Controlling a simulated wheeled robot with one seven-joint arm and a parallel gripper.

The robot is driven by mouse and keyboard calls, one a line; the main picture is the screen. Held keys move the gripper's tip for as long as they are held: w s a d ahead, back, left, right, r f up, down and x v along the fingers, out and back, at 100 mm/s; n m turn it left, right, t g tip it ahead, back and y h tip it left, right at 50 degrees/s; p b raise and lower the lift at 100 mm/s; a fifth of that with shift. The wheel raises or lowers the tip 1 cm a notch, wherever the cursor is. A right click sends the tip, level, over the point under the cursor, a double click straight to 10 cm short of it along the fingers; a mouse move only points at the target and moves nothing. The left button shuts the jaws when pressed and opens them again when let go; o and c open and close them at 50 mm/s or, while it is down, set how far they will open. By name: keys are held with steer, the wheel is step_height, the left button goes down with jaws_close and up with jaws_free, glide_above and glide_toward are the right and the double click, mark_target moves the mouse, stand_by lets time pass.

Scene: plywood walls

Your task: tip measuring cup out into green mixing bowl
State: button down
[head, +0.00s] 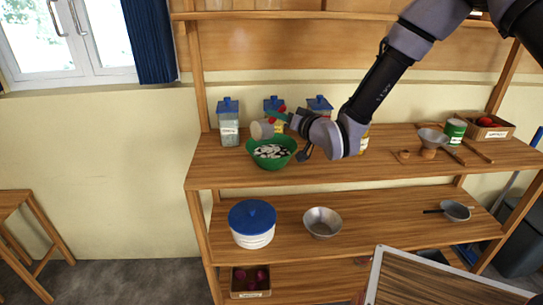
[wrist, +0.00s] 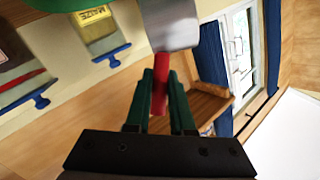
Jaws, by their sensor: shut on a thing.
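The green mixing bowl (head: 271,163) stands on the top shelf board near its left end. White and dark pieces show inside it. My gripper (head: 279,116) is above the bowl, shut on the red handle of the measuring cup (head: 261,130). The pale grey cup is over the bowl's back rim and looks tilted onto its side. In the wrist view the handle sits between the green fingers (wrist: 160,110), with the cup (wrist: 170,24) beyond. Inside of the cup is hidden. A green edge (wrist: 58,3), likely the bowl, shows at the top left there.
Jars with blue lids (head: 229,124) stand behind and left of the bowl. A funnel (head: 432,138), a green can (head: 454,132) and a crate (head: 490,131) are further right. The shelf's front left corner is clear. A blue-lidded tub (head: 253,222) and metal bowl (head: 323,222) are below.

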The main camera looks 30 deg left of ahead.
steer(key=shift+w+d+f+m, duration=0.1)
steer(key=shift+w+d+m, duration=0.1)
steer(key=shift+w+m, duration=0.35)
stand_by(0.4)
steer(key=shift+s, duration=0.1)
steer(key=s+a+n+t+b, duration=0.15)
steer(key=s+a+n, duration=0.35)
steer(key=s+n, duration=0.6)
steer(key=s+a+f+n+b, duration=0.3)
steer(key=s+f+n, duration=0.3)
steer(key=f+n, duration=0.2)
steer(key=shift+s+a+f, duration=0.15)
steer(key=shift+s+a, duration=0.05)
steer(key=shift+n, duration=0.25)
stand_by(0.4)
